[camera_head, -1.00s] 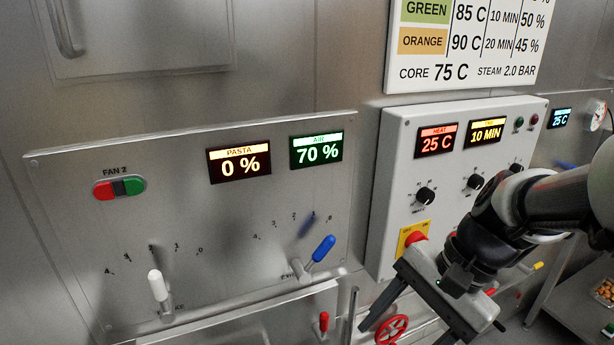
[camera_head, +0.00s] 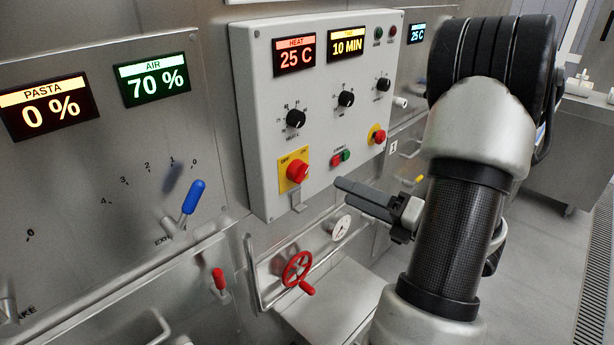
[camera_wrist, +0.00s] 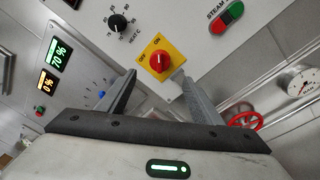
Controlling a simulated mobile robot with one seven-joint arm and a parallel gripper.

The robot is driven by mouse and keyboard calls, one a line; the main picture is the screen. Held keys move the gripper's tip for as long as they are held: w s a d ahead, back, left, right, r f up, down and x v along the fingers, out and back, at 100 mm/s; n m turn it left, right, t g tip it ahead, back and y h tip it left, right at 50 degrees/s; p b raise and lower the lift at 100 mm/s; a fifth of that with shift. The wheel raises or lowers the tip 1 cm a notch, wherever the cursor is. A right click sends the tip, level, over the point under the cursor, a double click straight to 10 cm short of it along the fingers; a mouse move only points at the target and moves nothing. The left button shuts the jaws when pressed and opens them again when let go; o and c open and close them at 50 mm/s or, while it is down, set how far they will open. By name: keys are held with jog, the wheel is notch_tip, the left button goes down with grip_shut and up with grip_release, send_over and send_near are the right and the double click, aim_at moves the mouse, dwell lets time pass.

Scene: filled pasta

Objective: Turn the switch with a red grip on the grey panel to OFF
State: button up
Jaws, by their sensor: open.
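The switch with the red grip (camera_head: 297,172) sits on a yellow plate (camera_head: 286,181) marked OFF and ON, low on the left of the grey panel (camera_head: 258,105). In the wrist view the red grip (camera_wrist: 159,62) and its yellow plate (camera_wrist: 150,49) lie ahead, between and beyond the fingers, with the grip's pale line pointing roughly toward ON. My gripper (camera_head: 348,196) is to the right of the switch and apart from it in the head view. Its two fingers are spread with nothing between them in the wrist view (camera_wrist: 153,92).
A red emergency button (camera_head: 378,136) and a green and red button pair (camera_head: 341,157) are right of the switch. Black knobs (camera_head: 296,118) are above it. A red handwheel (camera_head: 297,268), a gauge (camera_head: 341,227) and a blue-grip lever (camera_head: 193,197) are nearby.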

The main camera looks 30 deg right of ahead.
aim_at(305, 175)
jog(key=x, duration=1.2)
jog(key=shift+a, duration=0.15)
jog(key=c, duration=1.1)
